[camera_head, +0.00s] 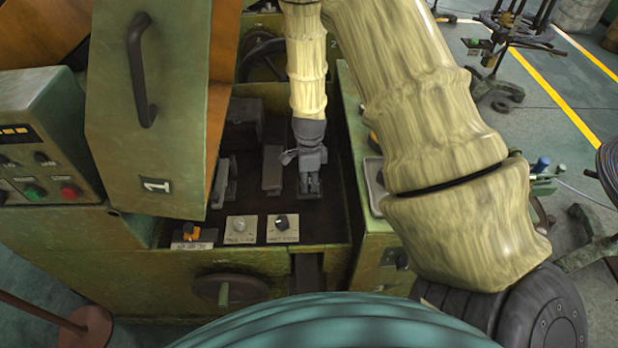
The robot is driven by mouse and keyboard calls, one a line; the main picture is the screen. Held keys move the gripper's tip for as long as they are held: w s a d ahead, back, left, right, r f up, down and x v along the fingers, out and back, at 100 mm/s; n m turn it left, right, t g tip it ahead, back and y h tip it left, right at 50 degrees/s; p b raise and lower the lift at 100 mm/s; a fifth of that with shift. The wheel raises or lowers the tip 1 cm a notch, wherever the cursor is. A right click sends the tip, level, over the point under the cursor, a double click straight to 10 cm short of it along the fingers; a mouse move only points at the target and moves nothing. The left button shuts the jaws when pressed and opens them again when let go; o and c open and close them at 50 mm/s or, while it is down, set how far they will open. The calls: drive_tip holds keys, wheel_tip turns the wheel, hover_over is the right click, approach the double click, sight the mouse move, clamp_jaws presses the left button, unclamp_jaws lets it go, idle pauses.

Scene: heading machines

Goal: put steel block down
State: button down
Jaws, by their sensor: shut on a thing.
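My gripper (311,187) points down into the open bed (245,226) of the green machine, near its right wall. It is shut on the steel block (311,182), a small grey piece mostly hidden between the dark fingers. A dark base piece (307,214) is right below the fingertips. I cannot tell whether the block touches it.
Two grey upright blocks (272,170) (222,182) stand left of my gripper in the bed. The raised guard door (150,110) is at left. Two knob plates (241,230) (283,228) line the front edge. A control box (45,140) is far left.

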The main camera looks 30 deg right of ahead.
sight(309, 181)
drive_tip(key=shift+f, duration=0.2)
drive_tip(key=c, duration=0.9)
unclamp_jaws()
drive_tip(key=shift+r, duration=0.1)
wheel_tip(309, 181, up, 12)
drive_tip(key=b, duration=0.2)
drive_tip(key=shift+b, duration=0.4)
drive_tip(key=shift+r, duration=0.1)
